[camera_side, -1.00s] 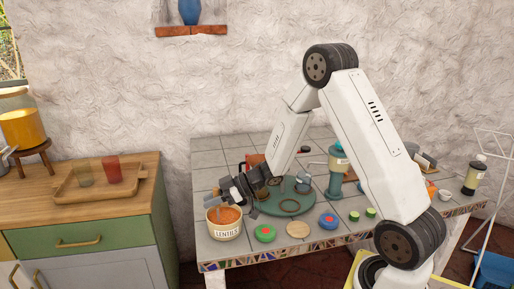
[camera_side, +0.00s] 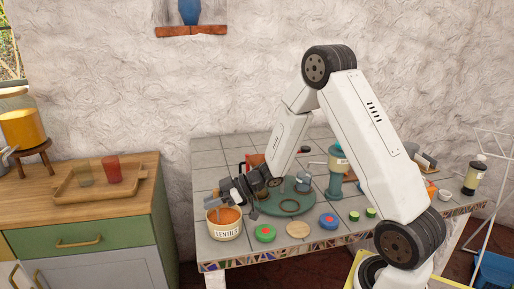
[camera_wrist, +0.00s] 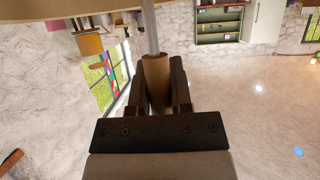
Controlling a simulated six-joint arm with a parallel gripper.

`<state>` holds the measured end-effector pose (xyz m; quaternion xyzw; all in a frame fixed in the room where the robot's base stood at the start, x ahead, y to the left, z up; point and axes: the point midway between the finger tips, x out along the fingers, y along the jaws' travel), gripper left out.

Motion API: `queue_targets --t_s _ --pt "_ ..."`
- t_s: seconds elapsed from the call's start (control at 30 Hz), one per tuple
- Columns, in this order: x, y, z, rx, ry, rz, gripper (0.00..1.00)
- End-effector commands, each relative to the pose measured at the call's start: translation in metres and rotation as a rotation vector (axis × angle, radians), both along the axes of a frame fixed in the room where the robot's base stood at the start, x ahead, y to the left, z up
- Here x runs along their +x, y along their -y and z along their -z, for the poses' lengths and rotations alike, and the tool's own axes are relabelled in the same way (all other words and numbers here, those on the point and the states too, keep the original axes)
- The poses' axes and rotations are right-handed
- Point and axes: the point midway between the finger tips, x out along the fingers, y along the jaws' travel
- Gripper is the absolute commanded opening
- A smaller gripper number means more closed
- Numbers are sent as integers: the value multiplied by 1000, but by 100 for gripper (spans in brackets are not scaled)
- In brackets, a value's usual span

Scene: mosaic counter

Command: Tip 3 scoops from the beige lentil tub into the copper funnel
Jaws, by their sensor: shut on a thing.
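The beige tub (camera_side: 226,234), labelled LENTILS, stands at the left front of the tiled counter, with orange lentils showing inside. My gripper (camera_side: 222,190) is just above and behind its rim in the side view. In the wrist view my gripper (camera_wrist: 158,88) is shut on the brown handle of a scoop (camera_wrist: 156,70). A grey metal shaft runs from the handle up to the picture's top edge. In the side view the shaft appears to reach down to the tub. The scoop's bowl and any load in it are hidden. I cannot pick out the copper funnel with certainty.
A round green tray (camera_side: 268,209) lies right of the tub. A green disc (camera_side: 265,233), a wooden disc (camera_side: 298,229) and a blue disc (camera_side: 328,221) line the front. A wooden cabinet (camera_side: 140,170) stands left across a gap.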

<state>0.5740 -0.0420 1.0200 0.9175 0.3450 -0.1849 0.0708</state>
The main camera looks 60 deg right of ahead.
Motion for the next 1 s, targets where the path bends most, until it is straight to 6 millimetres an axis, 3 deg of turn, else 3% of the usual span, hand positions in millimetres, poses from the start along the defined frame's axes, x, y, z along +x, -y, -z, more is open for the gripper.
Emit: queue_targets --t_s 1.0 --pt "0 0 -49 -1 2 0 0"
